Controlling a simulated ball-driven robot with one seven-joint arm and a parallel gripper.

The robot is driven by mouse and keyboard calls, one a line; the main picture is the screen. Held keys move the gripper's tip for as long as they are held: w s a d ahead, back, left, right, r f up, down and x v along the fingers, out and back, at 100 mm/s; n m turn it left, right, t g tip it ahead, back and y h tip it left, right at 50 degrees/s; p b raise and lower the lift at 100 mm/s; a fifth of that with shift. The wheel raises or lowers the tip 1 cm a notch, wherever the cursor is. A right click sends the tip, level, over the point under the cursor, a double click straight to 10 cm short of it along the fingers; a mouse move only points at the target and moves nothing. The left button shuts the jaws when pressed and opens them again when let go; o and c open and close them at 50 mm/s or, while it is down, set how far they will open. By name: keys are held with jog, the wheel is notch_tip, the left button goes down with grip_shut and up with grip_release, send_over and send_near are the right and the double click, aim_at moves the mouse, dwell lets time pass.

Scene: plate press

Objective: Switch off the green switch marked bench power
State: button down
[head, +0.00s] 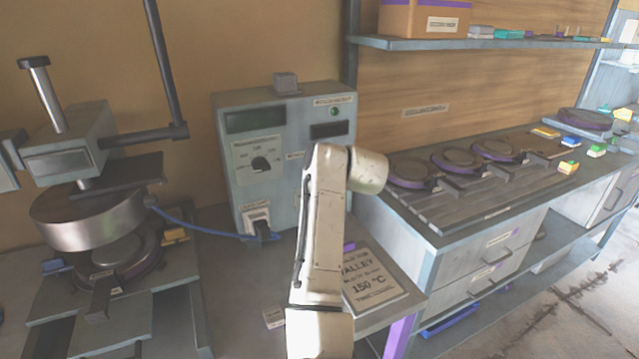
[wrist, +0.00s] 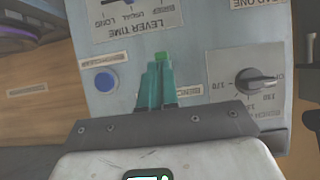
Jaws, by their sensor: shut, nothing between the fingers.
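In the wrist view, the grey control panel (wrist: 215,65) shows upside down. My gripper (wrist: 158,72) is shut and empty, its two teal fingers together in front of the panel. A small green piece (wrist: 160,57), likely the green switch, shows just past the fingertips; most of it is hidden. I cannot tell whether the fingers touch it, or its on or off position. A small label (wrist: 189,90) beside the fingers is too blurred to read. In the head view, the grey control box (head: 225,150) stands against the wall; my arm hides its right front and my gripper.
A blue round button (wrist: 105,82) and a black knob (wrist: 250,80) flank the fingers. A "LEVER TIME" dial (wrist: 125,15) is beyond. A press (head: 95,215) stands left. A blue cable (head: 195,230) runs to the box. A printed card (head: 375,280) lies right of my arm.

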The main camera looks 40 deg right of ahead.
jog(key=shift+r, duration=0.4)
jog(key=shift+r+p, duration=0.6)
jog(key=shift+p, duration=0.3)
